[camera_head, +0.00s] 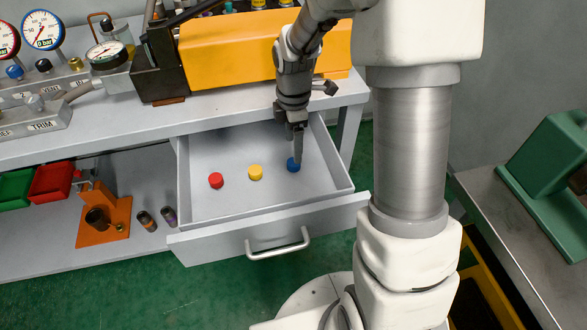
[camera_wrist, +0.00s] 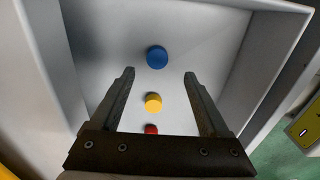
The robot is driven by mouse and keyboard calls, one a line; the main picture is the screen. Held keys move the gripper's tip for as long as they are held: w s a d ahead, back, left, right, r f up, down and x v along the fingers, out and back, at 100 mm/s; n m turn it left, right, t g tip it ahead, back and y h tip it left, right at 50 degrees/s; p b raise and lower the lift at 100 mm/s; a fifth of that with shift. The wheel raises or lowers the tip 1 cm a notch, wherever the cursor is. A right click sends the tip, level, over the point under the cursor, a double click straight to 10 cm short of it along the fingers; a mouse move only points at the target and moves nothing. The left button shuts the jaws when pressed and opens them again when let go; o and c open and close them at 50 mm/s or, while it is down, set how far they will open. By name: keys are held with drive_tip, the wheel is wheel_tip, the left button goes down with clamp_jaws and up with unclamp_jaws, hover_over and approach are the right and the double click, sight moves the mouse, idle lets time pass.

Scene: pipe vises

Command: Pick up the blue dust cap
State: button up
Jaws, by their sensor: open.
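The blue dust cap (camera_head: 292,166) lies in the open drawer, toward its right side. It also shows in the wrist view (camera_wrist: 157,57), a little beyond the fingertips and roughly centred between their lines. My gripper (camera_head: 298,156) points down over the drawer, and its fingertips partly cover the blue cap in the head view. In the wrist view my gripper (camera_wrist: 160,73) is open, with nothing between its fingertips. The exact height above the cap is hard to tell.
A yellow cap (camera_head: 255,172) and a red cap (camera_head: 216,180) lie in a row left of the blue one. The drawer (camera_head: 262,216) has raised walls around them. The workbench (camera_head: 215,118) with an orange-yellow case (camera_head: 235,52) stands behind. The drawer floor around the caps is clear.

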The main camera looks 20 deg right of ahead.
sight(294, 166)
drive_tip(key=shift+w+d+f+b, duration=0.15)
drive_tip(key=shift+f+b, duration=0.45)
drive_tip(key=shift+f, duration=1.15)
drive_tip(key=shift+w+a+f+b, duration=0.1)
drive_tip(key=shift+f+b, duration=0.5)
drive_tip(key=shift+f, duration=1.15)
clamp_jaws()
